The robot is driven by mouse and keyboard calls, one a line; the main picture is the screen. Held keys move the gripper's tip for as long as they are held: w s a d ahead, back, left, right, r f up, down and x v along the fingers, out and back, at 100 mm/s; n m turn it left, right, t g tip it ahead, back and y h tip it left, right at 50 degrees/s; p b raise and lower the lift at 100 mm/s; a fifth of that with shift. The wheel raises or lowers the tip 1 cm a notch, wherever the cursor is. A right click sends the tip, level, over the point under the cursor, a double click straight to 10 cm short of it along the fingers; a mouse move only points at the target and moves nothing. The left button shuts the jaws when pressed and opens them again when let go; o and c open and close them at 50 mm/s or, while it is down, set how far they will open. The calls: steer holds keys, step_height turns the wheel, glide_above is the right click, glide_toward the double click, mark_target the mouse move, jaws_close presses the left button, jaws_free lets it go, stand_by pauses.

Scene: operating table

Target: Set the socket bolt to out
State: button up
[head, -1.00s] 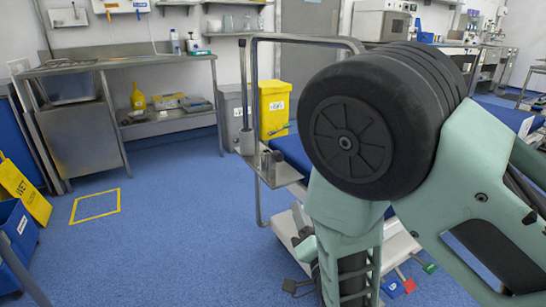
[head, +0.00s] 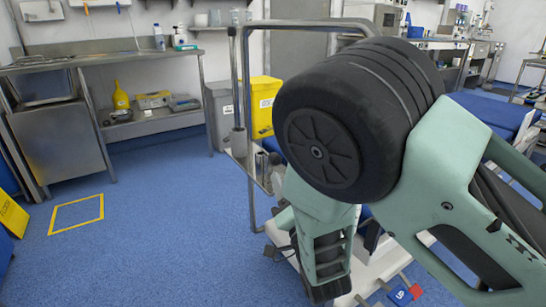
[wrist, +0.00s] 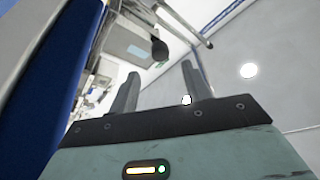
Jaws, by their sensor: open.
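My gripper (wrist: 158,85) shows in the wrist view with its two dark fingers apart and nothing between them. Beyond the fingers is a metal bracket with a dark round knob (wrist: 159,50), which may be the socket bolt; it is apart from the fingers. In the head view, a metal side fitting with an upright rod (head: 238,142) stands at the operating table's (head: 486,112) near-left end. No bolt can be made out there. My arm covers much of the table in that view, and my fingertips cannot be made out.
A metal bent-tube frame (head: 247,92) rises beside the table. A yellow bin (head: 263,103) and a grey bin stand behind it. A steel bench (head: 105,62) lines the left wall. Coloured pedals (head: 402,297) lie low near my arm. The blue floor at left is open.

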mark_target(277, 163)
steer(key=b+x, duration=0.1)
steer(key=x, duration=1)
